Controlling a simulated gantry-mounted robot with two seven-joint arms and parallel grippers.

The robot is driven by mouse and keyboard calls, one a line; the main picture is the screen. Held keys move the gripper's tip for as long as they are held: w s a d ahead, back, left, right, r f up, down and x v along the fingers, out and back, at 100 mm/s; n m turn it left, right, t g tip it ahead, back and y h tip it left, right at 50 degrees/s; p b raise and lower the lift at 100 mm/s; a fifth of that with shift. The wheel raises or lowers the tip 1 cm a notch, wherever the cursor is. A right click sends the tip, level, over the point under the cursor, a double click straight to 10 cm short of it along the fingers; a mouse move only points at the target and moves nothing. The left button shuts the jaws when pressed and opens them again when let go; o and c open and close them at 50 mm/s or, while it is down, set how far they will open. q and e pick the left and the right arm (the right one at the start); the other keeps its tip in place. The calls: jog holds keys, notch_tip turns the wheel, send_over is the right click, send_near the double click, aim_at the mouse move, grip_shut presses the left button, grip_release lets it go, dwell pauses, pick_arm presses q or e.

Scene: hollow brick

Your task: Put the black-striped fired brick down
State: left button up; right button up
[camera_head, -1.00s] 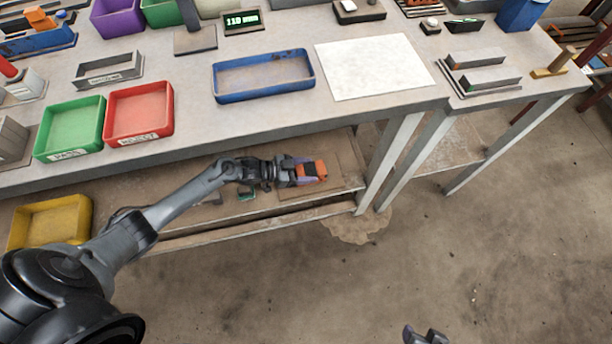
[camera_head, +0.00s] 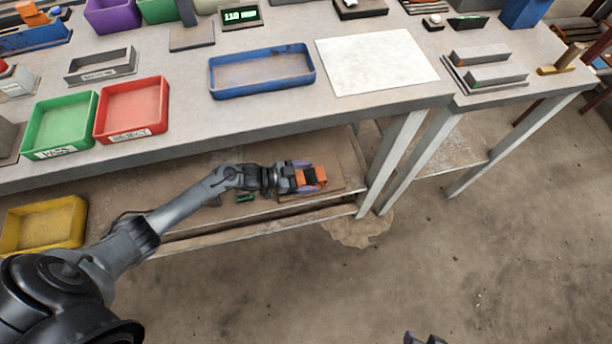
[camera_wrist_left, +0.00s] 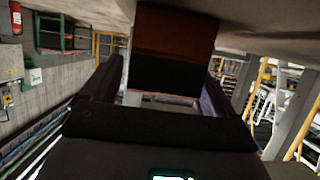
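The black-striped fired brick (camera_head: 320,174) is orange and rests at a board on the lower shelf under the bench. My left gripper (camera_head: 306,177) reaches in from the left, with its purple fingers on either side of the brick and spread wider than it. In the left wrist view the brick (camera_wrist_left: 174,45) shows a red-brown part and a black band between the fingers (camera_wrist_left: 162,90), with a narrow gap beside the left finger. My right gripper (camera_head: 424,339) only just shows at the bottom edge, and its fingers cannot be read.
The bench top (camera_head: 190,130) overhangs the lower shelf (camera_head: 120,178), close above my left gripper. A bench leg (camera_head: 388,165) stands just right of the brick. A yellow tray (camera_head: 45,226) sits at the shelf's left end.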

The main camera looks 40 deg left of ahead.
pick_arm(q)
jog(key=shift+r, duration=0.25)
jog(key=shift+s+a+r+p, duration=0.1)
jog(key=shift+s+a+p, duration=0.15)
jog(key=shift+p, duration=0.15)
jog(key=p+v, duration=0.6)
jog(key=v, duration=0.4)
jog(key=s+d+r+n+g+y, duration=0.1)
jog(key=s+d+r+y, duration=0.15)
jog(key=d, duration=0.25)
jog(key=s+d+r+y, duration=0.1)
jog(key=d+y, duration=0.2)
jog(key=d, duration=0.3)
jog(key=s+r+n+g+y, duration=0.3)
jog(key=s+r+n+g, duration=0.2)
jog(key=s+r, duration=0.7)
jog(key=shift+s+g, duration=0.3)
jog(key=shift+s, duration=0.85)
jog(key=shift+a+r+y, duration=0.1)
jog(key=shift+y, duration=0.15)
